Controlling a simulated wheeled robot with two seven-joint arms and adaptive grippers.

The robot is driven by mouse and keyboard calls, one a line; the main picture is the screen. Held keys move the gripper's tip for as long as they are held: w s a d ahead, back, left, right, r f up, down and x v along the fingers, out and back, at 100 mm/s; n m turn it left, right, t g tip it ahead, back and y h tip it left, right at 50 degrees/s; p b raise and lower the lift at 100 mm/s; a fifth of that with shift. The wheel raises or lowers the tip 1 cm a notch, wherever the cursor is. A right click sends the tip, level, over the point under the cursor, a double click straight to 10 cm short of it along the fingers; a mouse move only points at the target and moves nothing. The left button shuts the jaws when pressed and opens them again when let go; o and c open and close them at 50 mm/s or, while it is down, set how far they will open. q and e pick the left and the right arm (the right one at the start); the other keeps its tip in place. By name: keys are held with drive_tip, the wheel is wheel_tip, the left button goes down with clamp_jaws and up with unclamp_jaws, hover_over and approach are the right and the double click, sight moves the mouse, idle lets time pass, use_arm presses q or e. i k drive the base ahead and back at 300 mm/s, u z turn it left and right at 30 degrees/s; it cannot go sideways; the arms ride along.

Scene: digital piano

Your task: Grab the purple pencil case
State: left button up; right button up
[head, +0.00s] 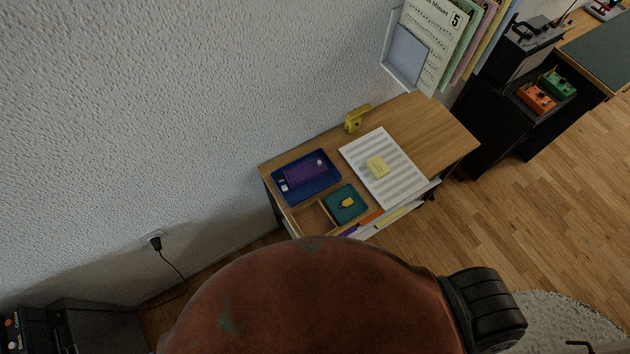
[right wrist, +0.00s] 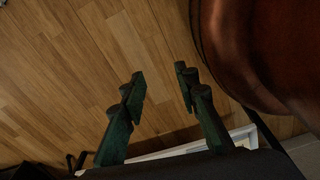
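The purple pencil case (head: 306,172) lies in a dark blue tray (head: 327,190) on the left part of a small wooden table. No gripper shows near it in the head view. My right gripper (right wrist: 160,82) shows in the right wrist view with its two dark green fingers apart and nothing between them, over wooden floor. My left gripper is not in view. The pencil case does not show in the right wrist view.
The table (head: 438,122) also holds a sheet of music (head: 385,188) with a yellow note, a yellow object (head: 353,119), and a teal tray (head: 335,212). A brown rounded stool-like form (head: 310,300) blocks the front. A wall stands behind.

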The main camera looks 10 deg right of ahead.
sight(302, 175)
drive_tip(key=k, duration=1.15)
drive_tip(key=u, duration=0.6)
drive_tip(key=i, duration=1.05)
drive_tip(key=z, duration=0.2)
